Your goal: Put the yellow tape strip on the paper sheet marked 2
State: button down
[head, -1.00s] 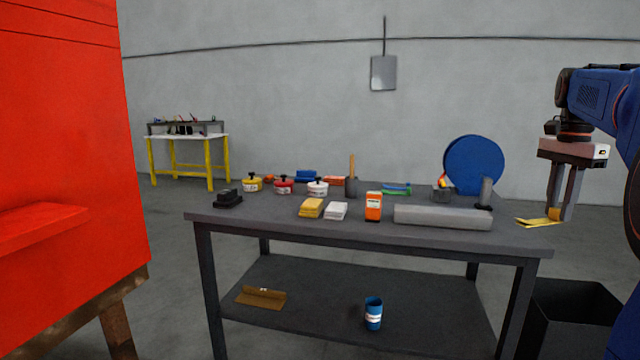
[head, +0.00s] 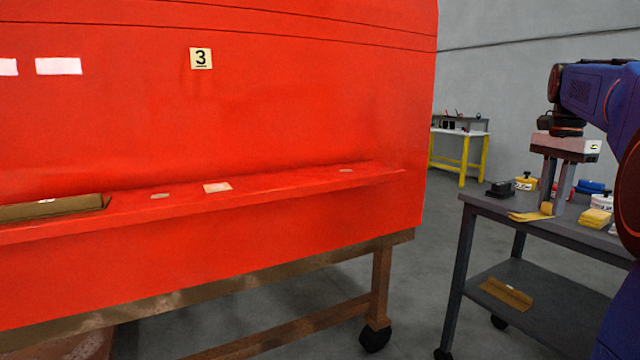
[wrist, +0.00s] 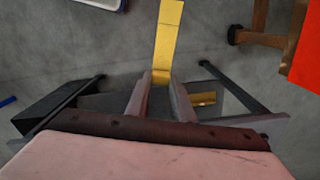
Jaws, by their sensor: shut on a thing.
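My gripper (head: 557,205) is at the right of the head view, shut on the yellow tape strip (head: 530,216). The strip sticks out from between the fingertips. In the wrist view the strip (wrist: 167,40) runs from between the fingers (wrist: 160,88) to the top edge, clear of the floor. I see no paper sheet marked 2. A small sign marked 3 (head: 201,58) is on the red nosecone (head: 300,120), with two pale blank patches (head: 58,66) to its left.
A ledge (head: 290,192) on the nosecone holds a brown angled piece (head: 50,208) and small pale patches. The nosecone stands on a wheeled wooden frame (head: 380,285). A grey table (head: 480,203) with cans and cloths is at right. Floor between them is free.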

aim_at(58, 207)
jog(key=u, duration=1.6)
